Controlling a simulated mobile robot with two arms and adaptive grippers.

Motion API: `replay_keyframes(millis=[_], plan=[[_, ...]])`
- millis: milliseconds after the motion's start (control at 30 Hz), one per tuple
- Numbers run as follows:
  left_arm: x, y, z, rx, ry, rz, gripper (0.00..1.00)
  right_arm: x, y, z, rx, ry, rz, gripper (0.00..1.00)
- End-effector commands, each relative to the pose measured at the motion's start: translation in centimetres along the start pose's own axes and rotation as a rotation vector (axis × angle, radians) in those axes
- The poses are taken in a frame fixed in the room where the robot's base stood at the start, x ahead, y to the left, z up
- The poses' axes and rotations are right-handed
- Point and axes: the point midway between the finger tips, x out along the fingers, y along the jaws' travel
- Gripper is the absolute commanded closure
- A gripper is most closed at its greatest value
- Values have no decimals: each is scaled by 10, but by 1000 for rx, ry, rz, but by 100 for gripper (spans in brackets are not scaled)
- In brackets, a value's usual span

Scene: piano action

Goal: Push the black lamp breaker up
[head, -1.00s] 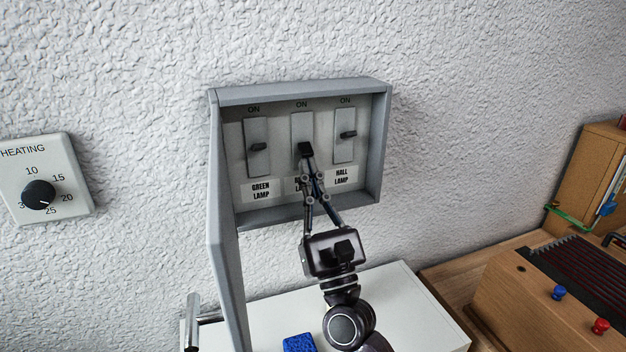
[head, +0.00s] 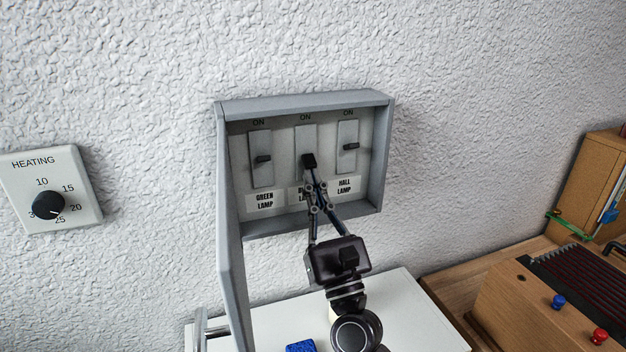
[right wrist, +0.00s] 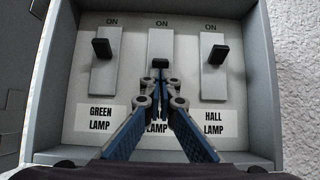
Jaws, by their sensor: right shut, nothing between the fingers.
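The grey breaker box (head: 384,150) hangs open on the wall with three switches in a row. The middle switch's dark lever (right wrist: 160,63) sits lower on its plate than the two side levers in the right wrist view. Its label (right wrist: 157,128) is partly hidden behind my fingers; only "LAMP" is readable. My right gripper (head: 311,172) is shut and empty, with its fingertips (right wrist: 160,80) just below the middle lever, touching or nearly so; I cannot tell which. My left gripper is not in view.
The green lamp lever (head: 263,158) and hall lamp lever (head: 351,146) flank the middle one closely. The box's open door (head: 229,230) stands at the left. A heating dial (head: 48,204) is farther left. A white surface (head: 405,310) lies below.

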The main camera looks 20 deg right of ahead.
Motion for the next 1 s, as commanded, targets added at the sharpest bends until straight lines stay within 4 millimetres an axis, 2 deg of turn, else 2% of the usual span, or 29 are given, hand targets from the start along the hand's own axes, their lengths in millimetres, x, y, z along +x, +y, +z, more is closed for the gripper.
replay_keyframes(millis=[567, 1000], plan=[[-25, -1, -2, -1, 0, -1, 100, 1, 0, 9, 0, 42, 1, 100], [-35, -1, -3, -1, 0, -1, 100, 3, 0, 29, 2, 40, -2, 100]])
